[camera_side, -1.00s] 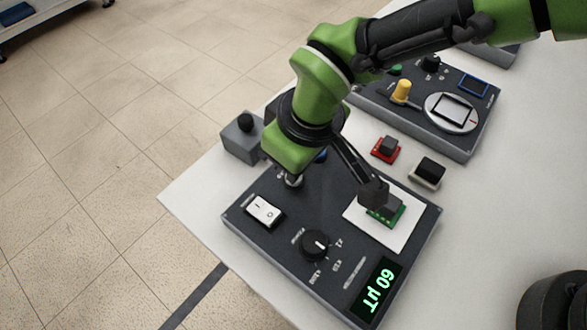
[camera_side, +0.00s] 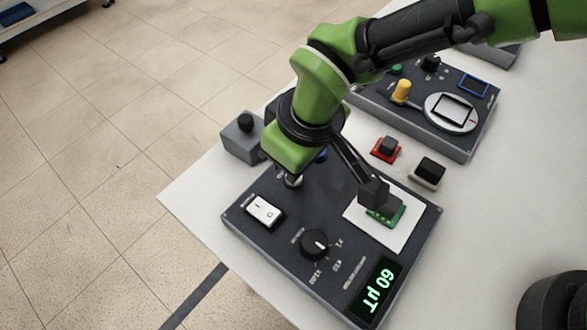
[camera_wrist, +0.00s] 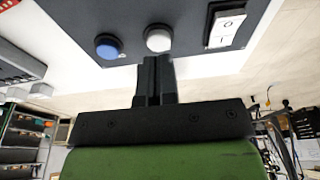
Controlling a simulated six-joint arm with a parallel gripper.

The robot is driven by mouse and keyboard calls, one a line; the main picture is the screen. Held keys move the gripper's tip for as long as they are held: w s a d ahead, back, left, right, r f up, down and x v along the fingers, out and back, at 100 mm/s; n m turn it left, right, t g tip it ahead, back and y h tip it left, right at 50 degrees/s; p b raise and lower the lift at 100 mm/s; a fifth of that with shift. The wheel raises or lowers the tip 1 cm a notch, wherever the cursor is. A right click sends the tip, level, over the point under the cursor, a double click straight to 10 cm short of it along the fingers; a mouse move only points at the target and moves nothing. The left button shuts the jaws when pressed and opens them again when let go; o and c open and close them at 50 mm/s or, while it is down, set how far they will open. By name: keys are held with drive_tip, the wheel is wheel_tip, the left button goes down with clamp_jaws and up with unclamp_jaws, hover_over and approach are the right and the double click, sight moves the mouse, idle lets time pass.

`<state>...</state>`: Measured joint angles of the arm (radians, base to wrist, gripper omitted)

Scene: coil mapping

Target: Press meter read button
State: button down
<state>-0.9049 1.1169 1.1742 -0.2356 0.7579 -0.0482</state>
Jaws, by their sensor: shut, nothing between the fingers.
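The white button also shows partly in the side view (camera_side: 294,181). I cannot read any label marking the read button. My gripper (camera_wrist: 156,62) is shut and empty, its fingertips in line with the white button and close to it. I cannot tell whether they touch. In the side view my wrist mostly hides the fingers.
A white rocker switch (camera_side: 264,210) lies beside the white button. A black knob (camera_side: 315,243) and a white pad (camera_side: 402,232) with a small green board (camera_side: 396,217) are on the box. A grey box with a black knob (camera_side: 241,140) stands behind. A second panel (camera_side: 455,138) lies farther right.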

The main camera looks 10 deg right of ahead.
drive_tip(key=shift+f, duration=0.15)
idle(0.3)
drive_tip(key=shift+f, duration=1)
drive_tip(key=shift+r, duration=3.2)
